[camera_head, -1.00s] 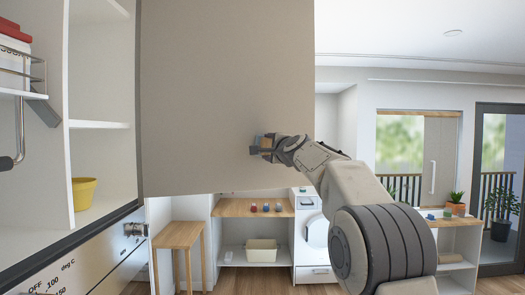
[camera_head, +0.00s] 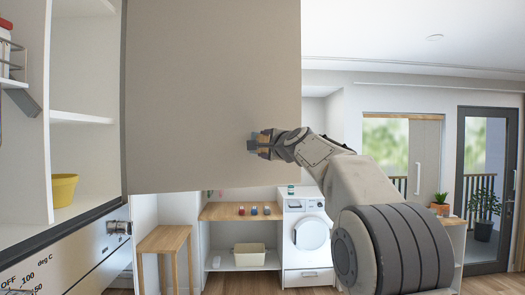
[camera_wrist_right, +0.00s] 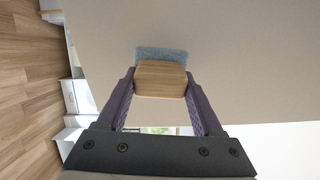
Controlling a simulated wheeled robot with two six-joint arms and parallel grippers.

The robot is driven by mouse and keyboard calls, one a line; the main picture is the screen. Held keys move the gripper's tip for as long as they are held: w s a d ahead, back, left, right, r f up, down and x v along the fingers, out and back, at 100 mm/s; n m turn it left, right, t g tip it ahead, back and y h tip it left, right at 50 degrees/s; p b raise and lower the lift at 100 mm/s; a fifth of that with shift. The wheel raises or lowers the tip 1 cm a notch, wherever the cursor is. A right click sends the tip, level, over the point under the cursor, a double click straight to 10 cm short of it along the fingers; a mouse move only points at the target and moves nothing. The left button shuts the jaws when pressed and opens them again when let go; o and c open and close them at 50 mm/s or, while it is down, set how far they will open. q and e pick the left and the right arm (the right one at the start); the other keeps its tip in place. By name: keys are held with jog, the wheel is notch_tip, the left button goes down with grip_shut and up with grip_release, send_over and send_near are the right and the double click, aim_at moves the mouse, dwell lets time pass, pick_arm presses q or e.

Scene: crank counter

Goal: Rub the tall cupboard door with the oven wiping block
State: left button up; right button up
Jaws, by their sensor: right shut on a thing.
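The tall cupboard door (camera_head: 205,85) is a large beige-grey panel in the head view, swung open beside the white shelves. My right gripper (camera_head: 256,143) is at the lower right part of the door's face. In the right wrist view my right gripper (camera_wrist_right: 160,92) is shut on the wiping block (camera_wrist_right: 161,78), a wooden block with a blue-grey pad (camera_wrist_right: 160,54). The pad faces the door and appears to be against it; exact contact is hard to tell. My left gripper is not in view.
White shelves with a yellow pot (camera_head: 62,190) stand at the left, above an oven front (camera_head: 60,265). A wooden stool (camera_head: 165,245), a low shelf unit (camera_head: 243,212) and a washing machine (camera_head: 308,235) stand beyond the door. A glass door (camera_head: 485,180) is at the right.

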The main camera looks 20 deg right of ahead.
jog(key=shift+s+b, duration=0.35)
jog(key=shift+s, duration=0.75)
jog(key=s+b, duration=0.1)
jog(key=s, duration=0.2)
